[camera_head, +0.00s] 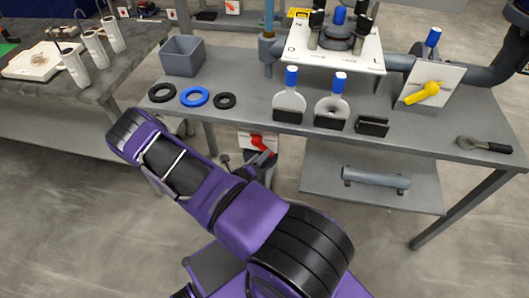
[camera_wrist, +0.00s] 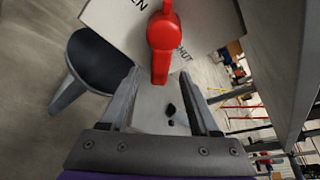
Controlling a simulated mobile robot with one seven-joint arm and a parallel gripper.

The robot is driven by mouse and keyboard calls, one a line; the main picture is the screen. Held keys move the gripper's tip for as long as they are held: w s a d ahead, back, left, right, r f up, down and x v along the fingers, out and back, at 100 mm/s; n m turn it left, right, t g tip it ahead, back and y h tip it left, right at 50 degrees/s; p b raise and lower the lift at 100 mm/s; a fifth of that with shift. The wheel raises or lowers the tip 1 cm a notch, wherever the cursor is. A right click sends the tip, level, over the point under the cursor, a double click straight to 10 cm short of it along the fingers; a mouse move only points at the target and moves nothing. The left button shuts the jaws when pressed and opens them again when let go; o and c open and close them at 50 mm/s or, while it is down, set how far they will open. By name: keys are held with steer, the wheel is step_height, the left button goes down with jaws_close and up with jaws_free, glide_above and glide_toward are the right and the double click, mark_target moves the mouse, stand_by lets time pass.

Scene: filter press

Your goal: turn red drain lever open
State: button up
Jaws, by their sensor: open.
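The red drain lever (camera_head: 262,143) sits low, below the front edge of the grey bench, on a light plate. In the wrist view the lever (camera_wrist: 162,38) fills the upper middle, in front of a plate (camera_wrist: 205,22) with partly hidden lettering, "EN" at upper left and "HUT" at right. The lever's narrow end points down toward my gripper. My gripper (camera_wrist: 159,78) is open and empty of any grip, its two fingers on either side of the lever's lower end, apart from it. In the head view my gripper (camera_head: 246,170) is small and dark beside the lever.
The bench (camera_head: 235,75) holds a grey bin (camera_head: 183,56), rings, two blue-capped paddles, and a yellow lever (camera_head: 424,93). A lower shelf (camera_head: 325,183) with a grey cylinder (camera_head: 376,180) is right of the red lever. A dark round stool (camera_wrist: 98,62) stands left in the wrist view.

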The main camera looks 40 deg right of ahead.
steer(key=x, duration=0.3)
steer(key=shift+w+d+f, duration=0.1)
steer(key=shift+d, duration=0.2)
jaws_close()
stand_by(1.2)
